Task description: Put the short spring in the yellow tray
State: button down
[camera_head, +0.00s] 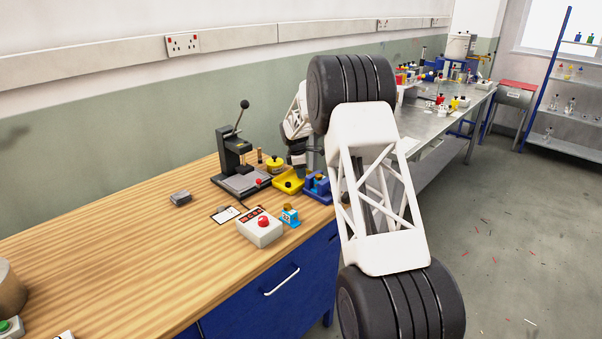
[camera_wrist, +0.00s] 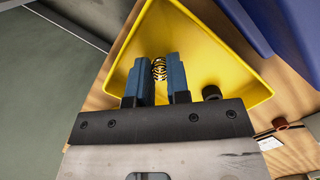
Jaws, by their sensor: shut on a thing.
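The short spring (camera_wrist: 159,69) is a small dark coil with brassy glints, seen in the wrist view between the tips of my gripper (camera_wrist: 160,72). My gripper is shut on it, one blue-grey finger on each side. The yellow tray (camera_wrist: 225,62) lies behind and around the fingers in the wrist view, so the spring shows over the tray's floor. I cannot tell whether the spring touches the floor. In the head view the yellow tray (camera_head: 287,183) sits near the far right end of the wooden bench, and my arm hides part of that area; the spring does not show there.
A dark cylindrical piece (camera_wrist: 211,92) is by the tray's near right side. A blue bin (camera_head: 318,186) stands right of the tray. A lever press (camera_head: 238,165) stands to the left. A box with a red button (camera_head: 260,228) is in front. The bench's left half is mostly clear.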

jog(key=c, duration=1.4)
grip_release()
jog(key=shift+f, duration=0.1)
jog(key=r, duration=0.4)
jog(key=a+r, duration=0.1)
jog(key=r, duration=0.7)
jog(key=shift+a+r, duration=0.1)
jog(key=shift+a, duration=0.3)
